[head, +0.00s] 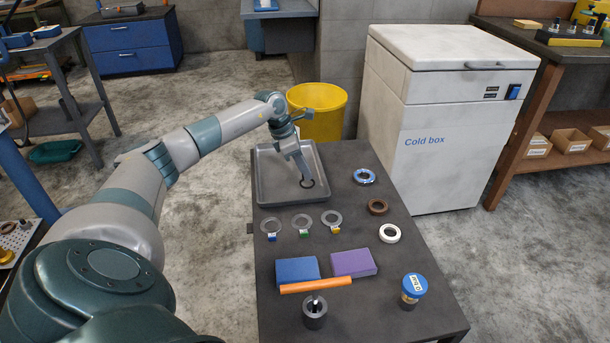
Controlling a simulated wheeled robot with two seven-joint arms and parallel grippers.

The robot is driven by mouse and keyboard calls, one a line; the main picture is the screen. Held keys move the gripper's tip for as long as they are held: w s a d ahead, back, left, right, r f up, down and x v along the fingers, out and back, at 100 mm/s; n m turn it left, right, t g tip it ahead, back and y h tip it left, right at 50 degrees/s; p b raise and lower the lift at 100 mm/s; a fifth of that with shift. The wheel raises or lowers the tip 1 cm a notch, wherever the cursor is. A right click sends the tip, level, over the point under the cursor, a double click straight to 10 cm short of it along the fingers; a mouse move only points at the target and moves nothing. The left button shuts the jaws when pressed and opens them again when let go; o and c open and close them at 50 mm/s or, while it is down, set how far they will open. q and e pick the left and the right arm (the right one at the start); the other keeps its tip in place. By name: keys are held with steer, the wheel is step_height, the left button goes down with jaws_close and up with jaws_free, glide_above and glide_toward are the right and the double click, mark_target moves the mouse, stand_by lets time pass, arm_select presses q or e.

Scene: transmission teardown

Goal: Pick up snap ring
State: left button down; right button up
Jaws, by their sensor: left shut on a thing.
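The snap ring (308,183) is a small dark ring at the tip of my left gripper (304,178), over the grey metal tray (263,180) at the far left of the table. My left gripper points down and is shut on the ring. Whether the ring still touches the tray floor cannot be told. My right gripper is not in view.
The dark table (350,216) holds a blue-silver bearing (364,176), a brown ring (377,207), a white ring (390,233) and several tagged grey rings (302,222). A cold box (450,140) stands behind.

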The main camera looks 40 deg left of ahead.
arm_select(q)
steer(key=s+d+r+p, duration=0.1)
steer(key=s+d+r, duration=0.1)
steer(key=d+r, duration=0.6)
steer(key=d, duration=0.3)
steer(key=shift+s+d, duration=0.2)
steer(key=shift+d, duration=0.05)
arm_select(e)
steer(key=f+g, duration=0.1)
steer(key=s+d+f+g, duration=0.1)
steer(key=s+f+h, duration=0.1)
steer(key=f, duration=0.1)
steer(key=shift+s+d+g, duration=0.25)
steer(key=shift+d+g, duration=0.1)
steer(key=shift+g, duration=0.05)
arm_select(q)
steer(key=shift+d, duration=0.1)
steer(key=s+d+r+m+g+y, duration=0.1)
steer(key=s+d+m+g, duration=0.1)
steer(key=d+m, duration=0.5)
steer(key=s+d+r+m+g+y, duration=0.1)
steer(key=s+d+r+m+g, duration=0.1)
steer(key=d+m, duration=0.6)
steer(key=s+d+r+m+g, duration=0.2)
steer(key=s+d+m+g, duration=0.2)
steer(key=d+m, duration=0.4)
steer(key=shift+d+m+y, duration=0.15)
steer(key=shift+m+y, duration=0.25)
steer(key=shift+m, duration=2.2)
